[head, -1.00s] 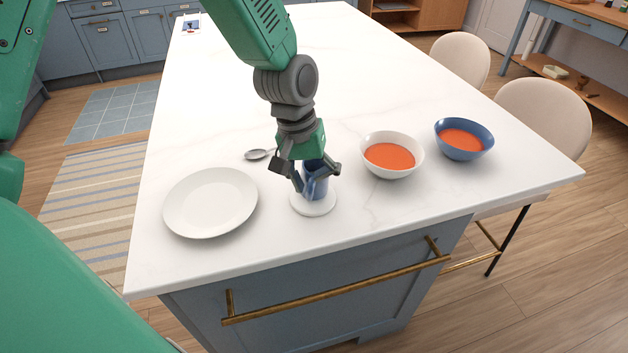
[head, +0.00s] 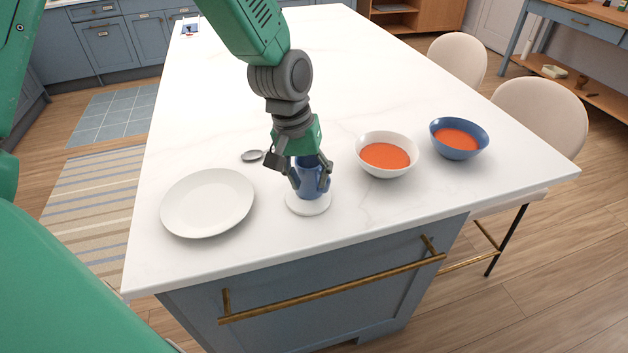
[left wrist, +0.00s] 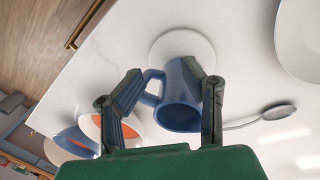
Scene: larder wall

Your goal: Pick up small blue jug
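The small blue jug (head: 310,181) is over the round white coaster (head: 308,207) near the counter's front edge. I cannot tell whether its base touches the coaster. My left gripper (head: 309,183) comes down from above with a finger on each side of the jug and is closed in on it. In the left wrist view the jug (left wrist: 180,112) shows its open mouth towards the camera. Its handle (left wrist: 150,84) is on the left, close against one finger; the other finger lies along the right side. My right gripper is not in view.
A white plate (head: 207,203) lies left of the coaster, with a spoon (head: 252,155) behind. A white bowl (head: 387,168) and a blue bowl (head: 459,153), both with red-orange contents, stand to the right. The counter behind is mostly clear.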

